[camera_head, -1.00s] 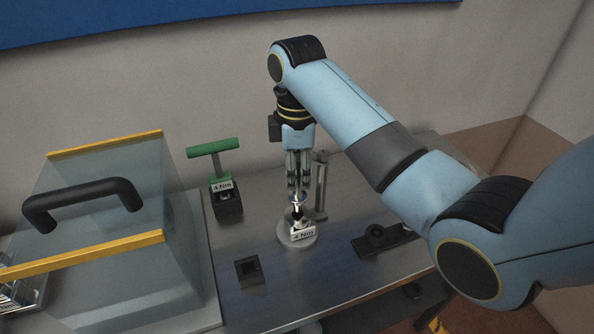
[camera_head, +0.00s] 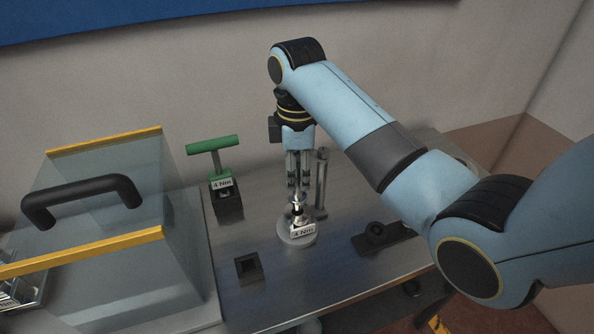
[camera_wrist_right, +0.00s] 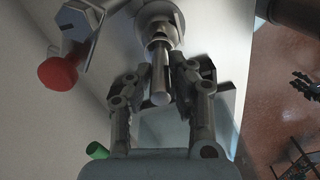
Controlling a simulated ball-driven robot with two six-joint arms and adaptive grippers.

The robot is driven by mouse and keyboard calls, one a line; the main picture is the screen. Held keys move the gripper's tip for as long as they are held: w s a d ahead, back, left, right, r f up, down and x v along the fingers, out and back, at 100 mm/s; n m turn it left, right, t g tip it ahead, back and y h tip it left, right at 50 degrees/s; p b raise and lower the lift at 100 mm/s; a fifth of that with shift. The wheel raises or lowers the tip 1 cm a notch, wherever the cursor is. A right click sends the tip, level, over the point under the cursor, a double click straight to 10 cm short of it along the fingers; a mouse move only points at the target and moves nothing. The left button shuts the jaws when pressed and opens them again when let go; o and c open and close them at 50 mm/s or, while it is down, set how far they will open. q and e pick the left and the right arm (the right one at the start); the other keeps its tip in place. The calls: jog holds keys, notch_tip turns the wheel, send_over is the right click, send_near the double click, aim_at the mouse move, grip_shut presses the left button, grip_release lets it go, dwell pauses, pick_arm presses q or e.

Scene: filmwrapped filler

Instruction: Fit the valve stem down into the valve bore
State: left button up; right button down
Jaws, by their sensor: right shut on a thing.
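In the right wrist view the fingers of my right gripper (camera_wrist_right: 158,82) are shut on the valve stem (camera_wrist_right: 160,76), a slim silver rod. The stem's far end is at the valve body (camera_wrist_right: 160,22). In the head view a bright metal piece shows between the fingertips and the valve body. I cannot tell how deep the stem sits, and the bore is hidden. My left gripper is not in view.
A post (camera_head: 321,180) stands close right of the gripper. A green T-handled tool (camera_head: 212,144) stands in a black holder at left. A small black square socket (camera_head: 249,268) and a black fixture (camera_head: 376,236) flank the valve body. A clear cover with black handle (camera_head: 83,193) fills the left.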

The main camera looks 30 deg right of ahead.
aim_at(297, 189)
jog(key=shift+f+b, duration=0.75)
jog(key=shift+f, duration=1.35)
jog(key=c, duration=1.1)
grip_release()
notch_tip(297, 189, up, 8)
jog(key=shift+f, duration=0.2)
